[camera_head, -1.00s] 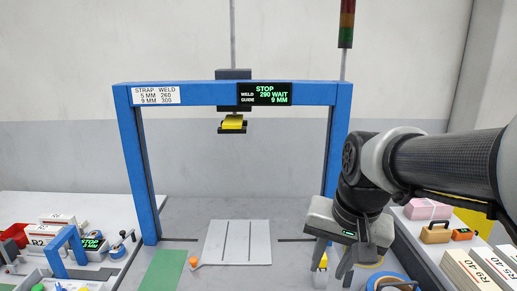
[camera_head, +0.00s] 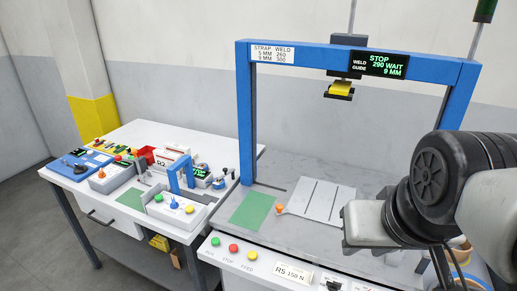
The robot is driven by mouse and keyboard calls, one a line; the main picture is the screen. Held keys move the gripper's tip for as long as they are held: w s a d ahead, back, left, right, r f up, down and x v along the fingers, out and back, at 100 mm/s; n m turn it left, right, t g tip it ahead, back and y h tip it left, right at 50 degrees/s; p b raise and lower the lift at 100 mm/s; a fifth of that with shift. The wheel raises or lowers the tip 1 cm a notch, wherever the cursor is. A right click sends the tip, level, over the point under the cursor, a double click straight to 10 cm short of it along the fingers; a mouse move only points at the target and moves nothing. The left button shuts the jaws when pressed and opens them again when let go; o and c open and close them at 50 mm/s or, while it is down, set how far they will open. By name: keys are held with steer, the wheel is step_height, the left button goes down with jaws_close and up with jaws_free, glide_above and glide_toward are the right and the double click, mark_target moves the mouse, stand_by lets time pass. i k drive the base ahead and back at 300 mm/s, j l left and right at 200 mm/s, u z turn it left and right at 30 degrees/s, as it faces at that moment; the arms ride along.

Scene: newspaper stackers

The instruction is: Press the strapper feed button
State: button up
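The strapper is a large blue arch (camera_head: 244,115) over a grey bed. Its white front panel carries a green button (camera_head: 216,241), a red button (camera_head: 233,248) and a yellow button (camera_head: 252,255) above the word FEED. Nothing covers the yellow button. A display (camera_head: 379,64) on the arch reads STOP, 290 WAIT, 9 MM. My gripper (camera_head: 364,224) is over the right part of the bed, to the right of and above the yellow button and apart from it. Its fingers are mostly hidden, so its opening is unclear.
An orange knob (camera_head: 280,209) stands beside a grooved light plate (camera_head: 322,198) and a green mat (camera_head: 251,208). A left table (camera_head: 110,214) holds a smaller blue-arched machine (camera_head: 174,172) and boxes with coloured buttons. An R5 150 N label (camera_head: 289,274) is right of the yellow button.

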mark_target(251, 254)
steer(key=u, duration=0.7)
steer(key=j+z, duration=0.35)
steer(key=j, duration=0.15)
steer(key=l+z, duration=0.25)
steer(key=z, duration=0.25)
steer(key=i+l+z, duration=0.1)
steer(key=l+z, duration=0.15)
steer(key=z, duration=0.25)
steer(key=u, duration=1.35)
steer(key=j+z, duration=0.35)
steer(key=j, duration=0.2)
steer(key=i+j+z, duration=0.2)
steer(key=i+j, duration=0.15)
steer(key=j, duration=0.3)
steer(key=i+j+z, duration=0.15)
steer(key=j, duration=0.2)
steer(key=i+j+z, duration=0.1)
steer(key=j, duration=0.25)
steer(key=i, duration=0.05)
